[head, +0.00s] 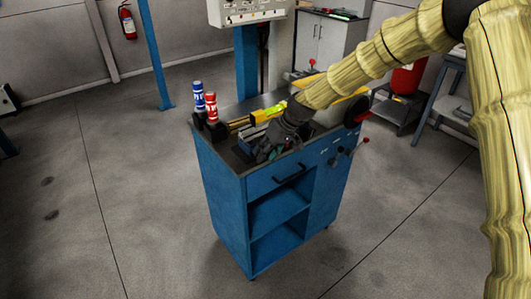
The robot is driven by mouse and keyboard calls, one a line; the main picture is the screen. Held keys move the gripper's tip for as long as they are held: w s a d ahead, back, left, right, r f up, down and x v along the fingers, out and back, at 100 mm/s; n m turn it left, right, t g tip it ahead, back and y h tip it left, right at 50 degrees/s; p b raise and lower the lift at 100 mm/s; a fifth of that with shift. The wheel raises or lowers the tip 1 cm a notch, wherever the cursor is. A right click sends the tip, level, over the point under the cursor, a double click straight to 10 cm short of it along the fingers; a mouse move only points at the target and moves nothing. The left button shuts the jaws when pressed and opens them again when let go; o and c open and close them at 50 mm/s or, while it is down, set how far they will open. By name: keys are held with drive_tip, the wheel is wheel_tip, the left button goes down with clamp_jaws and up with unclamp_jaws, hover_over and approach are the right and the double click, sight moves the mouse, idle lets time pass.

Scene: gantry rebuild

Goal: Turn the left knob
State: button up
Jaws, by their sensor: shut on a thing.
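My gripper (268,153) is dark grey and reaches down from the right to the front left of a blue workbench (222,170). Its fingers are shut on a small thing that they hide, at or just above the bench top. A grey-blue block-like fitting (247,144) is right beside the fingers on the left. I cannot make out the left knob; the gripper and wrist cover that part of the bench. A dark round wheel (356,112) shows at the right end of the machine on the bench.
A blue can (199,98) and a red can (211,108) stand at the bench's left. Red-tipped levers (365,141) stick out on the right. A control panel (250,11) hangs behind. The floor left is clear.

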drive_tip(key=shift+y, duration=0.4)
drive_tip(key=o, duration=1)
drive_tip(key=shift+d, duration=0.1)
drive_tip(key=v, duration=1.2)
drive_tip(key=shift+w, duration=0.25)
